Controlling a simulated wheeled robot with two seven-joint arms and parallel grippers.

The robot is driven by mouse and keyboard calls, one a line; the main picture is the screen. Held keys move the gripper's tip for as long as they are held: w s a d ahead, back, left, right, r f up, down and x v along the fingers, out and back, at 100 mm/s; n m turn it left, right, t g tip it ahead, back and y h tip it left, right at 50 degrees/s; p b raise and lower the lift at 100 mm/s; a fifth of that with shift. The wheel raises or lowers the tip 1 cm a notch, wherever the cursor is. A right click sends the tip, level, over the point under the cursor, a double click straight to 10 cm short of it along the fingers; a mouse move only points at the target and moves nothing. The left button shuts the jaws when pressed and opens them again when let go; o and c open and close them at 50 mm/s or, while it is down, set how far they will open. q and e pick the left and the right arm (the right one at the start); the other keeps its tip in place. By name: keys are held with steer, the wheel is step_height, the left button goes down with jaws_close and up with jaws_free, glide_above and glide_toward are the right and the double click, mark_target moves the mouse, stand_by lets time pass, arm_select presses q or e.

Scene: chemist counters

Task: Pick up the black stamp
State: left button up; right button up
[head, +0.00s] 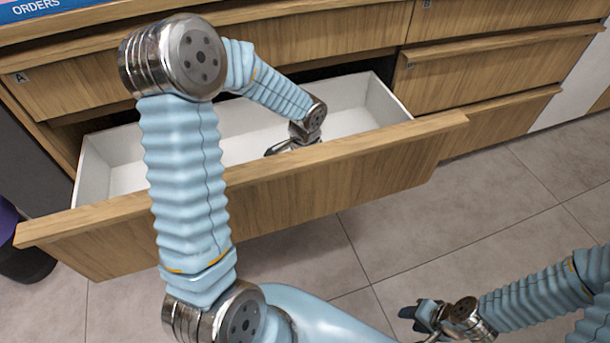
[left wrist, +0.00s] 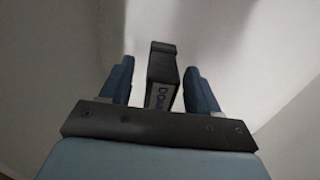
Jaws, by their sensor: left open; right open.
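The black stamp (left wrist: 162,66) shows in the left wrist view as a dark upright block with a white label on its near side. It stands between the two blue fingers of my left gripper (left wrist: 160,80), with a gap on each side. The left gripper is open and not closed on the stamp. In the head view my left gripper (head: 279,148) reaches down into the open white drawer, partly hidden by the drawer front. I cannot make out the stamp there. My right gripper (head: 420,314) is open and empty, low over the floor at the lower right.
The open drawer (head: 360,105) has white walls and a wooden front (head: 330,185). Its right part looks empty. Closed wooden drawers (head: 490,65) stand to the right, with the counter above. A dark bin (head: 22,262) is at the far left. Tiled floor (head: 480,210) is clear.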

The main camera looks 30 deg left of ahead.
arm_select(q)
steer(key=shift+f, duration=0.2)
steer(key=c, duration=1.1)
step_height(320, 180, up, 10)
steer(key=shift+r+p, duration=0.1)
steer(key=shift+p, duration=0.45)
